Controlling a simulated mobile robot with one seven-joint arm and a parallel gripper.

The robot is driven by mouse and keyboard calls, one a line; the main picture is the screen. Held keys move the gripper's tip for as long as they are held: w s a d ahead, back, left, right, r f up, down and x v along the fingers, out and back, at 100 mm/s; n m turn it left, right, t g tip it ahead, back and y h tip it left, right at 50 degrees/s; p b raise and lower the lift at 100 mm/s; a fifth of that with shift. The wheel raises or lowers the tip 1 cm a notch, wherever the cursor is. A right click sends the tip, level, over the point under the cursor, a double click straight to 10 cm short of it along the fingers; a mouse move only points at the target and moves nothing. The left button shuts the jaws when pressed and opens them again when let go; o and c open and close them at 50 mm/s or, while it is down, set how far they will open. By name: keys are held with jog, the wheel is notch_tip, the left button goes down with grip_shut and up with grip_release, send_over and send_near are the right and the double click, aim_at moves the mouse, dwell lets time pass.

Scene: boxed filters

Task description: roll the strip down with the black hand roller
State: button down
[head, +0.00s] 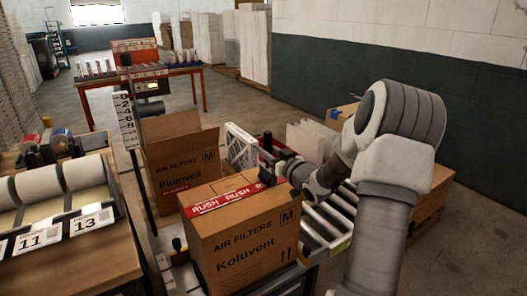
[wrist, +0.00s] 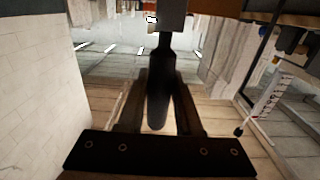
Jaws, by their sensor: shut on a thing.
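The red strip (head: 222,200), printed RUSH, lies across the top of a closed cardboard box (head: 240,240) marked Koluvent in the head view. My gripper (head: 284,165) is at the right end of the strip, by the box's top back edge. It is shut on the black hand roller (head: 267,174), which shows dark at the strip's right end. In the wrist view, the roller's black handle (wrist: 160,92) lies between the two fingers. Whether the roller touches the strip is hard to tell.
A roller conveyor (head: 325,225) lies to the right. A bench with large rolls (head: 40,183) is at left, and a post with numbers (head: 127,120) rises near it.

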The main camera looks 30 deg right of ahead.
jog(key=a+b, duration=1.2)
jog(key=a, duration=1.2)
jog(key=shift+s+b, duration=0.4)
dwell(2.9)
jog(key=shift+r, duration=0.1)
notch_tip(320, 180, up, 8)
jog(key=p, duration=0.5)
jog(key=shift+p, duration=0.55)
